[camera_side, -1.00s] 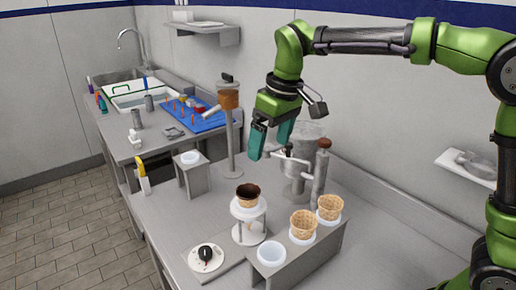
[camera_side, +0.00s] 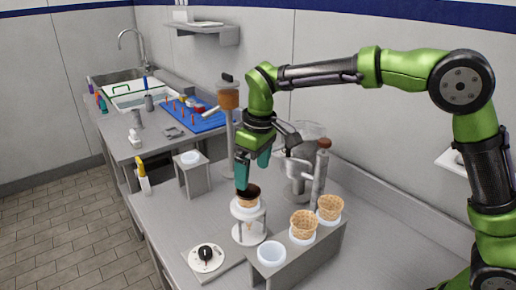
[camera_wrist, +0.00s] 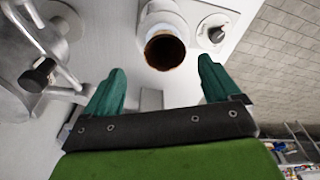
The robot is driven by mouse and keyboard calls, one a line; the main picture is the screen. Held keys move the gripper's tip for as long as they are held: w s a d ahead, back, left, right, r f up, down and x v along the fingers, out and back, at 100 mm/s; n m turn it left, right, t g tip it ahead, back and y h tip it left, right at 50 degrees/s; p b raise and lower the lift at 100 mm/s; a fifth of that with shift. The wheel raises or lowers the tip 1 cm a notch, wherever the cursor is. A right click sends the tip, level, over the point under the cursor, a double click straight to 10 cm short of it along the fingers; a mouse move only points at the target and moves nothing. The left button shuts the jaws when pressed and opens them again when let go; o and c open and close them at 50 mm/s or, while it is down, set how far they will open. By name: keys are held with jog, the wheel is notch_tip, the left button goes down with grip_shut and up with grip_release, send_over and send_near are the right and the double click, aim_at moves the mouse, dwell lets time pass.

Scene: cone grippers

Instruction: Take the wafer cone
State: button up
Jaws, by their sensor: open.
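One wafer cone (camera_side: 248,198) with a dark, chocolate-coloured inside stands upright in a white round holder (camera_side: 249,232). In the wrist view the same cone (camera_wrist: 165,51) shows from above, ahead of the fingers and roughly midway between them. Two plain wafer cones, one nearer (camera_side: 303,223) and one farther (camera_side: 329,206), sit in a grey rack (camera_side: 308,258). My gripper (camera_side: 253,175) has teal fingers and is open and empty. It is above and just behind the dark-lined cone; one fingertip overlaps its rim in the side view, and I cannot tell whether they touch.
An empty white cup (camera_side: 271,253) fills the rack's near slot. A dial on a white disc (camera_side: 206,257) lies left of the holder. A metal machine with a lever (camera_side: 320,175) stands close to my gripper's right. A small grey stand (camera_side: 193,175) is at the left.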

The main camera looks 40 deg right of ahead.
aim_at(248, 191)
jog(key=f, duration=0.3)
jog(key=a+f, duration=0.1)
jog(key=f, duration=0.1)
jog(key=shift+w+f, duration=0.3)
jog(key=shift+f, duration=0.05)
jog(key=c, duration=0.8)
jog(key=shift+o, duration=0.2)
